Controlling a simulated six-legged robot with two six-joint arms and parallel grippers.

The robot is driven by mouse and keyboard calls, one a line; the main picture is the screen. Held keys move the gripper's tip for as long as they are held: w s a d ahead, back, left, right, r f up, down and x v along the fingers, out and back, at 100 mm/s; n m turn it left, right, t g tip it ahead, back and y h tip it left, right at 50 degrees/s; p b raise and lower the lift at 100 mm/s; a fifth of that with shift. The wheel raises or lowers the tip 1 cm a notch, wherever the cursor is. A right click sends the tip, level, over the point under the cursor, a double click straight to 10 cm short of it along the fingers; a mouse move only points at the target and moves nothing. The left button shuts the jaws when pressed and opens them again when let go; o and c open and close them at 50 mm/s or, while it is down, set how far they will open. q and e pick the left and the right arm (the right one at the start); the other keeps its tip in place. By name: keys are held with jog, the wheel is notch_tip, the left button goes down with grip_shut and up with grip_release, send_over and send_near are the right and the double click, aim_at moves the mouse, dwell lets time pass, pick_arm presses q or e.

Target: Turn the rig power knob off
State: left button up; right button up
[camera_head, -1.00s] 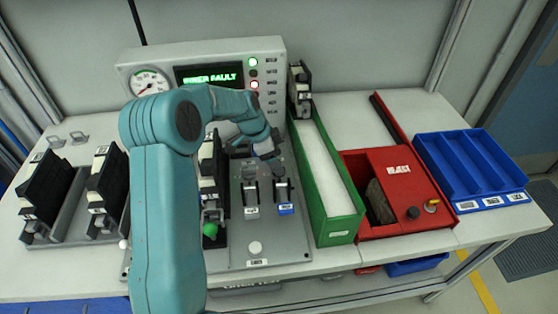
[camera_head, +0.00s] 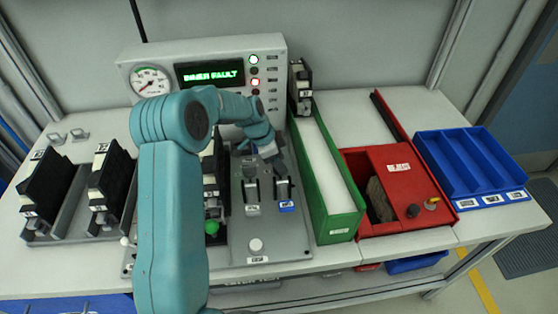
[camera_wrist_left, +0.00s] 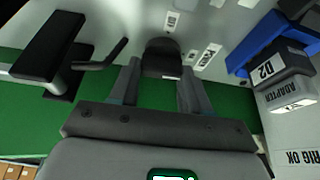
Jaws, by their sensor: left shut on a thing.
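The grey rig panel (camera_head: 236,256) carries levers, a white round button (camera_head: 256,246) and labels. My left gripper (camera_head: 274,160) reaches down over the panel's far right part, behind the two levers. In the left wrist view, a dark knob (camera_wrist_left: 162,56) sits between the fingertips of my left gripper (camera_wrist_left: 160,82), which is shut on it. The knob has a small pale mark on its near edge. In the head view the knob is hidden by the gripper. My right gripper is not in view.
The rig's upright box has a gauge (camera_head: 151,82), a green FAULT display (camera_head: 210,74) and lamps, one lit red. A green tray (camera_head: 343,222) stands close right of the panel, then a red reject box (camera_head: 400,168) and a blue tray (camera_head: 486,172). Black modules (camera_head: 110,178) stand left.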

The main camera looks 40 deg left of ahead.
pick_arm(q)
jog(key=shift+f+n+t+y+b, duration=0.2)
jog(key=shift+n+t+y+b, duration=0.15)
jog(key=shift+n+b, duration=0.8)
jog(key=n+y+b, duration=0.2)
jog(key=n, duration=0.2)
jog(key=shift+d+n, duration=0.1)
jog(key=shift+n, duration=0.15)
jog(key=shift+n+y+b, duration=0.25)
jog(key=shift+n+b, duration=0.45)
jog(key=shift+n, duration=0.1)
jog(key=n+y+b, duration=0.2)
jog(key=n+b, duration=0.4)
jog(key=b, duration=0.2)
jog(key=shift+f, duration=0.1)
jog(key=shift+r+n+g+y+b, duration=0.25)
jog(key=shift+n+g+y+b, duration=0.5)
jog(key=shift+n, duration=0.85)
jog(key=o, duration=1.1)
jog(key=shift+w+h, duration=0.1)
jog(key=shift+h, duration=0.15)
jog(key=shift+c, duration=0.2)
